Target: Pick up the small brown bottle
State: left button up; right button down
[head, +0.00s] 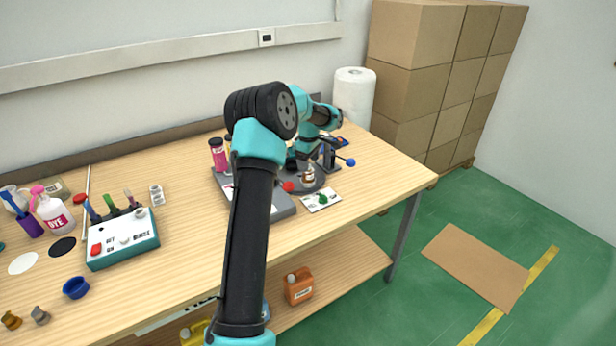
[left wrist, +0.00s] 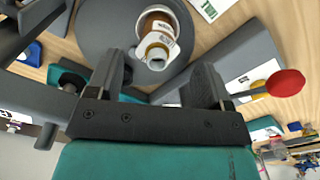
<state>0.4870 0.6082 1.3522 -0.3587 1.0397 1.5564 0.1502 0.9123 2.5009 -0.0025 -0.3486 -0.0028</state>
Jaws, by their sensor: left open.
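The small brown bottle (head: 309,174) stands on a dark round plate of the grey machine on the table. In the left wrist view the bottle (left wrist: 157,22) shows a brown body, a white label and a pale neck with an open mouth. My left gripper (head: 307,160) is just above the bottle, partly hidden by its own arm. In the left wrist view the gripper's fingers (left wrist: 160,72) are open and apart, with the bottle's neck showing in the gap between them. I cannot tell whether either finger touches it. My right gripper is not in view.
Close by are a red ball-ended lever (head: 288,187), a blue ball-ended lever (head: 350,162), a pink bottle (head: 218,154) and a white card with a green item (head: 321,200). A white roll (head: 354,95) stands behind. The table's right end (head: 400,180) is clear.

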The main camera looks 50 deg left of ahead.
aim_at(308, 174)
pick_arm(q)
jog(key=shift+f, duration=0.1)
jog(key=shift+a+f, duration=0.15)
jog(key=shift+f, duration=2.35)
jog(key=shift+c, duration=0.4)
jog(key=c, duration=0.9)
